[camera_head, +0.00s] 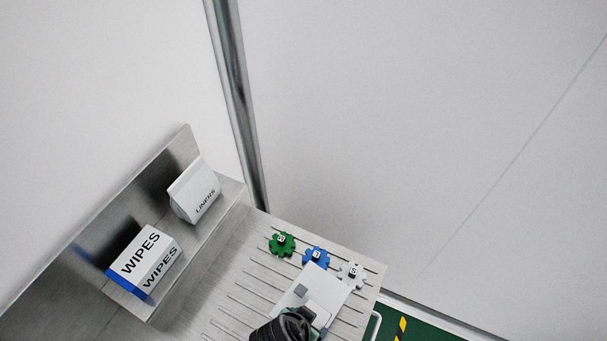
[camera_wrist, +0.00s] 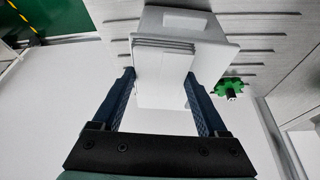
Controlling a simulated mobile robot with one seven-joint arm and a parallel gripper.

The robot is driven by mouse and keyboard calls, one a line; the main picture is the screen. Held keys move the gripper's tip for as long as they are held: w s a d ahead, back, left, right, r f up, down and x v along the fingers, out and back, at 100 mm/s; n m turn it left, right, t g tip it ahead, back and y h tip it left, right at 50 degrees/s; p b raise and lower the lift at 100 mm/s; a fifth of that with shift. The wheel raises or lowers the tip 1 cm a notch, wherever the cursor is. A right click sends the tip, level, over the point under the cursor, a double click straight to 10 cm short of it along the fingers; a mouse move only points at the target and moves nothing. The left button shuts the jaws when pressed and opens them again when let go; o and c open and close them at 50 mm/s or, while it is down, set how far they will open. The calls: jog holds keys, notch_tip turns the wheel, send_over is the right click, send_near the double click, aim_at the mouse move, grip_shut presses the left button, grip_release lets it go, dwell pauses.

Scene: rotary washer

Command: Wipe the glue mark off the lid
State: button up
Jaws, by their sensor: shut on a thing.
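My gripper (camera_wrist: 159,76) has its two dark blue fingers on either side of a white folded wipe (camera_wrist: 163,75), shut on it. In the head view my gripper (camera_head: 303,318) is at the bottom, partly cut off, over the near part of a flat white lid (camera_head: 331,284). The lid also shows behind the wipe in the wrist view (camera_wrist: 222,56). A small grey patch (camera_head: 300,290) shows on the lid's left part; I cannot tell whether it is the glue mark. Whether the wipe touches the lid is unclear.
Green (camera_head: 281,243), blue (camera_head: 316,257) and white (camera_head: 352,274) gear-shaped knobs stand along the far side of the slotted metal bench (camera_head: 240,283). A WIPES box (camera_head: 147,262) and a LINERS packet (camera_head: 195,190) stand on the ledge at left. A wall rises behind.

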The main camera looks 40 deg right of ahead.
aim_at(325, 303)
jog(key=shift+d, duration=0.1)
jog(key=shift+w+d+f, duration=0.1)
jog(key=shift+d, duration=0.5)
jog(key=shift+w+d+f, duration=0.1)
jog(key=shift+d, duration=0.5)
jog(key=shift+d+b, duration=0.1)
jog(key=shift+b, duration=0.2)
jog(key=shift+w+d+r, duration=0.1)
jog(key=shift+w+d, duration=0.05)
jog(key=shift+d, duration=0.45)
jog(key=shift+w+d, duration=0.1)
jog(key=shift+d, duration=0.5)
jog(key=shift+r, duration=0.1)
notch_tip(325, 303, up, 6)
jog(key=p, duration=0.5)
jog(key=shift+w, duration=0.1)
jog(key=shift+r+p, duration=0.75)
jog(key=shift+r, duration=0.2)
